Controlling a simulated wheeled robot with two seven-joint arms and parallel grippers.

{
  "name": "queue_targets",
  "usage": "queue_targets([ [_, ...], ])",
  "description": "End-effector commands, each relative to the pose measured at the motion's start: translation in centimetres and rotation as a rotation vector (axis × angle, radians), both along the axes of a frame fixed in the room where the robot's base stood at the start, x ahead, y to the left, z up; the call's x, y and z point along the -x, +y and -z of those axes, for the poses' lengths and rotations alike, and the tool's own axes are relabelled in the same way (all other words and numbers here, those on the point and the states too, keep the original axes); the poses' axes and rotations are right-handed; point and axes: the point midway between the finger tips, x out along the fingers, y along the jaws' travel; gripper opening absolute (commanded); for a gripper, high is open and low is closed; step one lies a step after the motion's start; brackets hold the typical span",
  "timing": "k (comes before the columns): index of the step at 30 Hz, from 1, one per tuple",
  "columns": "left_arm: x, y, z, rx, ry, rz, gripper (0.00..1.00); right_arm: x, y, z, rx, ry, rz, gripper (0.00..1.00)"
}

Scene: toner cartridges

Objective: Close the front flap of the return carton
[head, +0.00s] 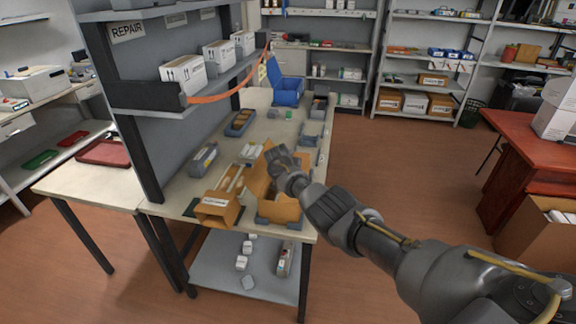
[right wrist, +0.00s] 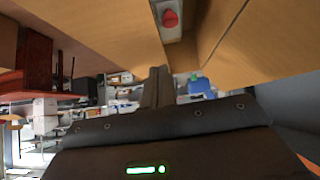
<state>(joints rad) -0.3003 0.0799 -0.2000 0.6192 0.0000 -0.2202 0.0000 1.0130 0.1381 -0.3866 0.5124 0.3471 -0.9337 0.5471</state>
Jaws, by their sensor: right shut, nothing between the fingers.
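Brown cardboard with raised panels (head: 260,182), which looks like the return carton, stands near the front end of the workbench. A lower brown piece with a white label (head: 217,210) sits to its left; I cannot read the label or tell which panel is the front flap. My right gripper (head: 277,156) is shut and empty, at the top of the raised panels. In the right wrist view its closed fingers (right wrist: 158,88) point between broad cardboard surfaces (right wrist: 95,25); whether they touch is unclear. My left gripper is not in view.
Grey trays and a blue bin (head: 288,92) stand on the workbench (head: 180,192). A shelf with white boxes (head: 184,75) overhangs its left side. A red table (head: 545,150) stands at right. Open floor lies between them.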

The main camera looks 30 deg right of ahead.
Motion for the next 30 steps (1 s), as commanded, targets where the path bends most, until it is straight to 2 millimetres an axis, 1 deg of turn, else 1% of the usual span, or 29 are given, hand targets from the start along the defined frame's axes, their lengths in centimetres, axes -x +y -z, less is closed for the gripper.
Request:
queue_targets([
  [5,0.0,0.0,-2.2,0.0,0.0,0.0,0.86,0.0,0.0,-2.4,-0.001,-0.002,0.001,0.0],
  [9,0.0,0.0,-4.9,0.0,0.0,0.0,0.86,0.0,0.1,-5.3,-0.001,-0.002,-0.001,0.0],
  [10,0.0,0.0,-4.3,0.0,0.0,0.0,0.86,0.3,0.3,-4.7,0.0,0.0,-0.001,0.0],
  [11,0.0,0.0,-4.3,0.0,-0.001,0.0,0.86,0.5,0.5,-4.8,0.002,-0.001,-0.002,0.0],
  [14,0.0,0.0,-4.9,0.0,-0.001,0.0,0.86,1.3,1.2,-5.9,-0.001,-0.003,-0.003,0.0],
  [24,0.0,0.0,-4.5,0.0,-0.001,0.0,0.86,4.1,3.4,-9.2,0.0,-0.002,-0.003,0.0],
  [27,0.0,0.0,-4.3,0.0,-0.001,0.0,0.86,4.7,3.9,-10.2,0.003,-0.003,0.0,0.0],
  [30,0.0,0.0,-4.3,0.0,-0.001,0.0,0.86,5.2,4.3,-10.7,0.001,-0.002,0.0,0.0],
])
